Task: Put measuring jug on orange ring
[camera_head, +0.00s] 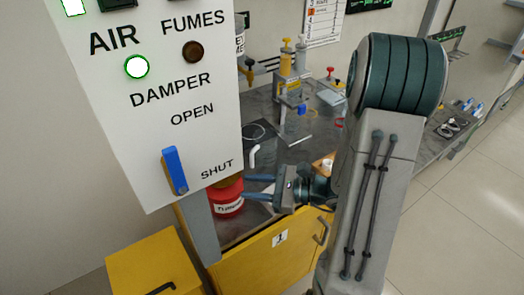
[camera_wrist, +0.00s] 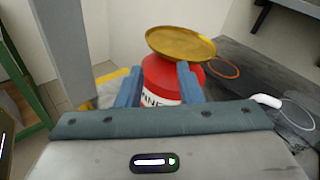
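No measuring jug can be made out for certain in either view. The orange ring (camera_wrist: 222,69) lies flat on the dark worktop in the wrist view, beyond and right of a red container; I cannot pick it out in the head view. My gripper (camera_head: 260,187) is open, with its two blue fingers apart and pointing at the red container (camera_head: 228,198). In the wrist view the fingers (camera_wrist: 158,87) stand in front of the labelled red container (camera_wrist: 158,75). I cannot tell whether they touch it. A gold dish (camera_wrist: 181,43) is above it.
A white control panel (camera_head: 150,100) hides the worktop's left part. A white bent piece (camera_head: 253,154) stands near a thin dark ring (camera_head: 257,132). Yellow and grey apparatus (camera_head: 288,85) stands farther back. A yellow cabinet (camera_head: 265,262) is below the worktop.

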